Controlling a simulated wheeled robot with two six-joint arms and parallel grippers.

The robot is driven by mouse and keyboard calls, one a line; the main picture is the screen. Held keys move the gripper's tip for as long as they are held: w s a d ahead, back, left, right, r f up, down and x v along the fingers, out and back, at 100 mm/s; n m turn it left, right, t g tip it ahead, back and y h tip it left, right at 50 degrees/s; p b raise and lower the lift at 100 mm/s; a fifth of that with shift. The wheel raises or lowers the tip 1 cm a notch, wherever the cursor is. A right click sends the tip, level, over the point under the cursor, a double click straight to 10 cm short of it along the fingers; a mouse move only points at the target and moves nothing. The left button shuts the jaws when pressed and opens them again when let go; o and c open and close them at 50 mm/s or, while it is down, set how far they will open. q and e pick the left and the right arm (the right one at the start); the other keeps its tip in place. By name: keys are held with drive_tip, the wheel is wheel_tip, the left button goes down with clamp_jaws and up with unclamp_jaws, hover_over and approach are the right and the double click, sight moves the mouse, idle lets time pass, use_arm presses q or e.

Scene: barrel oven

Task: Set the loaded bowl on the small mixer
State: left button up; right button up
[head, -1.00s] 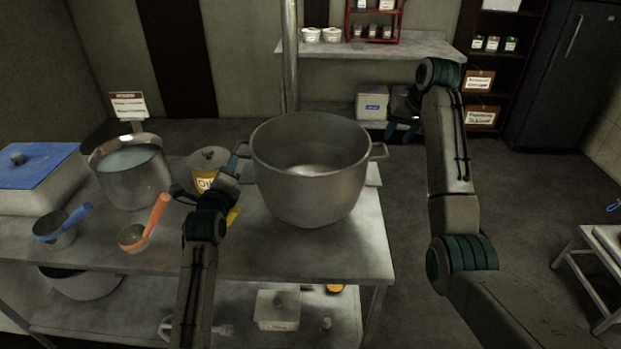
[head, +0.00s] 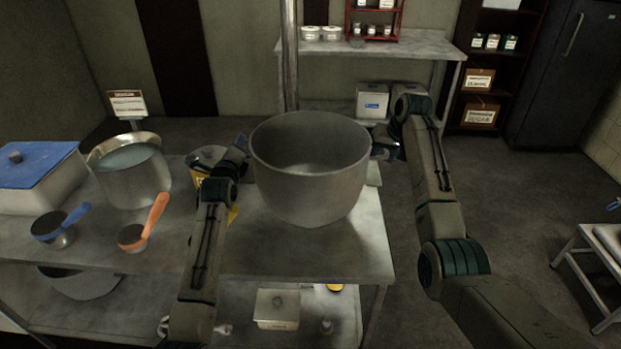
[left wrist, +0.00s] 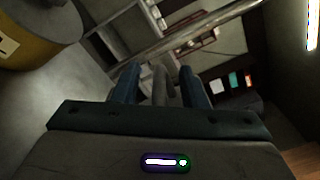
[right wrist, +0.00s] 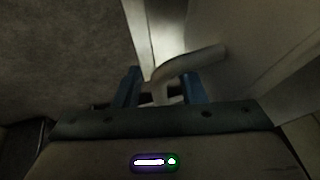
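A large grey metal bowl (head: 308,190) stands upright on the metal table (head: 330,255) near its right end. I cannot make out any contents inside it. My left gripper (head: 240,145) is at the bowl's left handle. In the left wrist view the left fingers (left wrist: 160,82) are apart, with the handle (left wrist: 163,92) between them. My right gripper (head: 378,152) is at the bowl's right side. In the right wrist view the right fingers (right wrist: 162,88) are apart around the curved right handle (right wrist: 195,60). I cannot recognise the small mixer in any view.
A pot of pale liquid (head: 130,180), a yellow can (head: 207,160) and two scoops, one blue (head: 60,228) and one orange (head: 145,225), stand left of the bowl. A blue-lidded bin (head: 40,170) is at far left. Open floor lies to the right, with a low stand (head: 600,240).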

use_arm(q)
clamp_jaws()
use_arm(e)
clamp_jaws()
use_arm(q)
drive_tip(key=shift+s+f, duration=0.1)
drive_tip(key=shift+f, duration=0.2)
use_arm(e)
drive_tip(key=shift+d+r, duration=0.1)
idle(0.6)
use_arm(q)
drive_tip(key=shift+a+r, duration=0.1)
drive_tip(key=shift+r, duration=0.3)
use_arm(e)
drive_tip(key=shift+r, duration=0.3)
